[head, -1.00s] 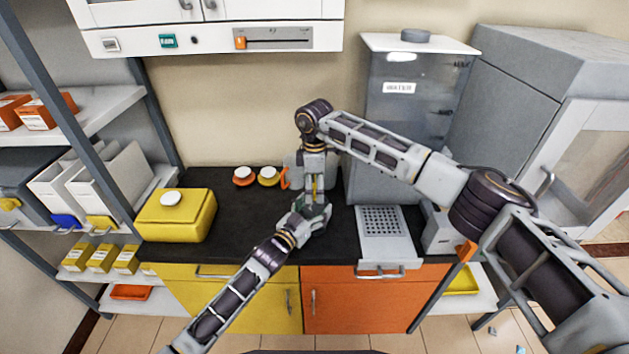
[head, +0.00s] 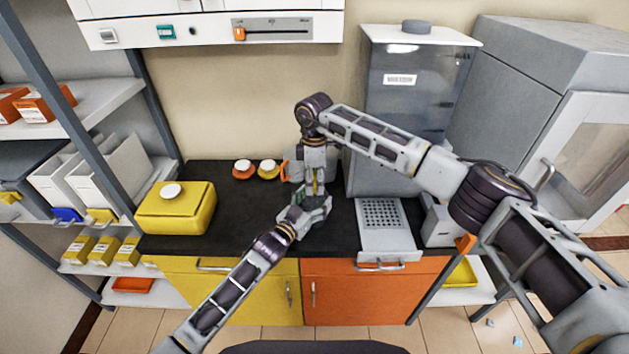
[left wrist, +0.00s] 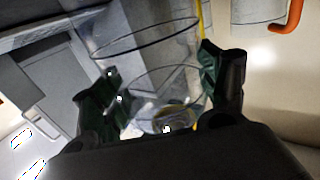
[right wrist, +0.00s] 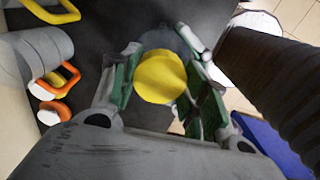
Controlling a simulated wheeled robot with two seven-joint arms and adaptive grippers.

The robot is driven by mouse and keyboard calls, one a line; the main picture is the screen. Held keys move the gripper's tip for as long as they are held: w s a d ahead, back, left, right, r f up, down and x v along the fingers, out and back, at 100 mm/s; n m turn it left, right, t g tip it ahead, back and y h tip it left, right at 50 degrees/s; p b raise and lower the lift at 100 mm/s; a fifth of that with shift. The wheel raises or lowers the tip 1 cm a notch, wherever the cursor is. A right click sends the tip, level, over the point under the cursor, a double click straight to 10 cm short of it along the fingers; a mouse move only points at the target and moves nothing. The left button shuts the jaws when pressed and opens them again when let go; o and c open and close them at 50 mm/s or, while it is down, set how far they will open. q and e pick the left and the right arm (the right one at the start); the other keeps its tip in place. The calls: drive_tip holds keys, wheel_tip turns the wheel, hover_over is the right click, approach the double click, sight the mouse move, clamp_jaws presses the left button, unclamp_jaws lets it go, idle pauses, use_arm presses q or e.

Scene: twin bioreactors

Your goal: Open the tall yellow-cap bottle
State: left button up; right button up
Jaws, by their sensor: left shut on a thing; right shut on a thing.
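The tall bottle is clear, and its transparent body (left wrist: 150,75) shows between the fingers of my left gripper (left wrist: 160,95) in the left wrist view. The left gripper is shut on the body from the front. The round yellow cap (right wrist: 160,77) shows in the right wrist view between the green-padded fingers of my right gripper (right wrist: 158,90), which is shut on it from above. In the head view my left gripper (head: 308,212) and right gripper (head: 316,185) meet over the black counter, the right above the left. They hide most of the bottle there.
A yellow box (head: 176,215) with a white lid stands left on the black counter (head: 250,215). Two small round-topped items, orange (head: 243,169) and yellow (head: 269,169), sit at the back. A perforated grey plate (head: 381,213) and tall grey cabinet (head: 410,100) are at right.

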drive_tip(key=n, duration=1.2)
drive_tip(key=shift+r, duration=0.1)
drive_tip(key=n, duration=0.7)
drive_tip(key=shift+n, duration=0.3)
drive_tip(key=n, duration=0.7)
drive_tip(key=shift+n, duration=0.4)
drive_tip(key=n, duration=0.3)
drive_tip(key=shift+n, duration=0.4)
drive_tip(key=n, duration=0.3)
drive_tip(key=shift+n, duration=0.4)
drive_tip(key=n, duration=0.8)
drive_tip(key=shift+r, duration=0.1)
drive_tip(key=n, duration=0.4)
drive_tip(key=shift+n, duration=0.4)
drive_tip(key=n, duration=0.6)
drive_tip(key=shift+n, duration=0.4)
drive_tip(key=n, duration=0.3)
drive_tip(key=shift+n, duration=2.3)
